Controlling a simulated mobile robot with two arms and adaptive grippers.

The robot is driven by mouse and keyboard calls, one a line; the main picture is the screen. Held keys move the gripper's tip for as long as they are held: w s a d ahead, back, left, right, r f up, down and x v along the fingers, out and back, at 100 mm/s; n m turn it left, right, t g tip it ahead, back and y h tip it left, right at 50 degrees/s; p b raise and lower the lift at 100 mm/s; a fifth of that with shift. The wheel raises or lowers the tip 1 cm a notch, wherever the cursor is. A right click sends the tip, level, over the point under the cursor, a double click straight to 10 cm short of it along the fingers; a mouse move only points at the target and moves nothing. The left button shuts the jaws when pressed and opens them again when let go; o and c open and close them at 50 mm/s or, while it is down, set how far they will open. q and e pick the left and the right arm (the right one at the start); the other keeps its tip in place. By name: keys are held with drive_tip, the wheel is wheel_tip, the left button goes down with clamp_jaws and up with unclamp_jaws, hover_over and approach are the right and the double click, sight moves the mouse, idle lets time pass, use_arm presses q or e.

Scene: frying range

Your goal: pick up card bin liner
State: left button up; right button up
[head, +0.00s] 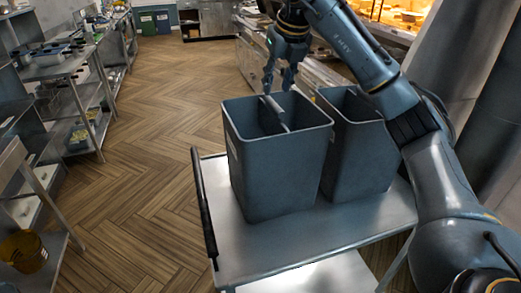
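Two tall grey open-topped bin liners stand upright side by side on a metal cart. The left one (278,170) is nearer, with a small pale label on its left side. The right one (362,160) is partly behind my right arm. I cannot tell from any marking which is the card one. My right gripper (279,88) points down over the open top of the left bin liner, near its far rim. Its fingers look apart. A pale bar (275,107) shows just under the fingertips, inside the opening; I cannot tell whether they touch it. My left gripper is out of view.
The cart (300,245) has a bare front shelf area and a dark handle (204,205) at its left. Metal shelving (75,75) with goods lines the left side. The wooden floor (150,120) between is clear. A counter stands behind the bin liners.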

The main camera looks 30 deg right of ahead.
sight(274, 103)
drive_tip(key=shift+w+d+f, duration=0.25)
drive_tip(key=shift+w+f, duration=0.15)
drive_tip(key=shift+f, duration=0.2)
drive_tip(key=x, duration=0.2)
drive_tip(key=p+x, duration=0.1)
drive_tip(key=x, duration=0.1)
drive_tip(key=shift+s+f, duration=0.15)
drive_tip(key=shift+s, duration=0.25)
drive_tip(key=shift+x, duration=1.1)
drive_tip(key=shift+w+f+p, duration=0.15)
drive_tip(key=shift+w+p, duration=0.15)
drive_tip(key=shift+p, duration=0.05)
drive_tip(key=p+x, duration=0.1)
drive_tip(key=x, duration=0.1)
drive_tip(key=p+x, duration=0.1)
drive_tip(key=x, duration=0.1)
drive_tip(key=shift+s+d+f, duration=0.1)
drive_tip(key=shift+s+d, duration=0.05)
drive_tip(key=shift+s, duration=0.05)
drive_tip(key=shift+w+f, duration=0.2)
drive_tip(key=shift+f, duration=0.3)
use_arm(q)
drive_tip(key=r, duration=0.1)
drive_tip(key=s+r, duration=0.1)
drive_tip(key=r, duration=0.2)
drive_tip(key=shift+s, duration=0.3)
use_arm(e)
clamp_jaws()
drive_tip(key=shift+r, duration=0.15)
